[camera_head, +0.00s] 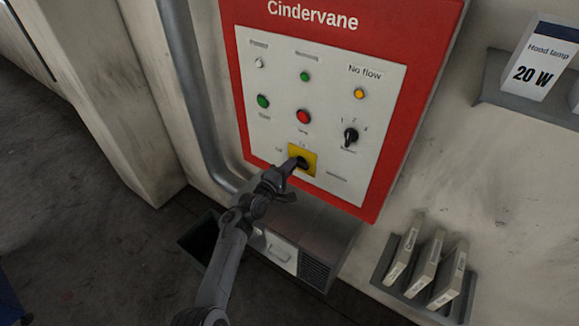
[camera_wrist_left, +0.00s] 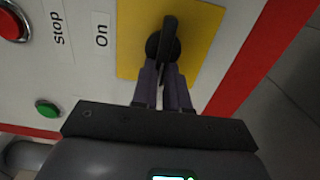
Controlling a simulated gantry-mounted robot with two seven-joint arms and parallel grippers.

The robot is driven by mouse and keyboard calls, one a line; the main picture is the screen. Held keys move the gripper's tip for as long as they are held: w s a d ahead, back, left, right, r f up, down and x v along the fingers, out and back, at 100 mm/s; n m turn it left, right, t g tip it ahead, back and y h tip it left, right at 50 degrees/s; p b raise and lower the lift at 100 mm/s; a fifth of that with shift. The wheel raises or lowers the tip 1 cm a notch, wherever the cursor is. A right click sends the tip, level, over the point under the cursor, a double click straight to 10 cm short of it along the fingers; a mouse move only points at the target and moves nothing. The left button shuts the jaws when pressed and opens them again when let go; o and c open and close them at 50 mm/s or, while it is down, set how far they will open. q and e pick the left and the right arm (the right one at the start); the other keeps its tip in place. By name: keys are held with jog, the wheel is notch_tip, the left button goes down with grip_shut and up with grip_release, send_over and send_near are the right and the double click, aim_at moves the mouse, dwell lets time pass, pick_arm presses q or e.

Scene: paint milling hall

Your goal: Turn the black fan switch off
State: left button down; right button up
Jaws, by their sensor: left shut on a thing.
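The black fan switch (camera_wrist_left: 170,38) is a rotary knob on a yellow plate (camera_head: 311,167) low on the red-bordered control panel. In the left wrist view the yellow plate (camera_wrist_left: 198,20) shows behind it, with an "On" label to its left. My left gripper (camera_head: 296,163) reaches the knob from below, and in the left wrist view its fingers (camera_wrist_left: 163,75) are shut on the knob's handle. The fingers cover part of the knob in the head view. My right gripper is not in view.
Above the plate are red (camera_head: 303,117) and green (camera_head: 263,101) buttons, lamps and a black selector knob (camera_head: 350,137). A grey vented box (camera_head: 315,250) sits below the panel. A pipe (camera_head: 190,90) runs left of it. A booklet rack (camera_head: 388,270) and a lamp carton (camera_head: 540,62) are at right.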

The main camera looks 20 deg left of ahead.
pick_arm(q)
jog(key=c, duration=1.1)
grip_release()
jog(key=shift+c, duration=0.2)
jog(key=shift+s, duration=0.1)
jog(key=v, duration=1)
jog(key=shift+s, duration=0.3)
jog(key=shift+a+f, duration=0.1)
